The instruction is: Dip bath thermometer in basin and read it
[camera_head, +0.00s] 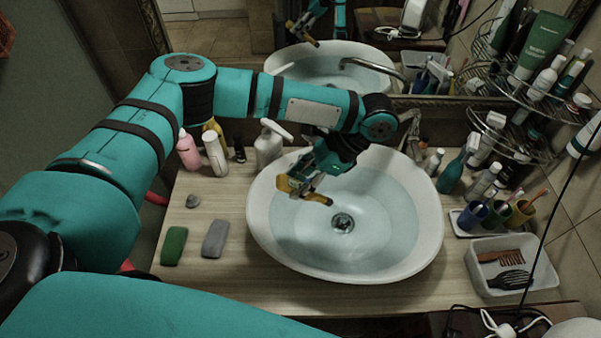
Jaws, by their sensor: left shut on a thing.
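The basin (424,243) is a white oval vessel with clear water in it and a drain at its bottom. My left gripper (303,185) is over the left part of the basin, its jaws pointing down and left. It is shut on a small yellow-orange thing, apparently the bath thermometer (318,198), mostly hidden by the fingers. I cannot tell whether the thermometer touches the water, and no scale can be read on it. My right gripper is not in view.
A green bar (174,246) and a grey bar (215,239) lie left of the basin. Bottles, including a white pump bottle (268,148), stand behind it. Cups, a white tray (515,288) with combs, and a wire shelf crowd the right. A mirror is behind.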

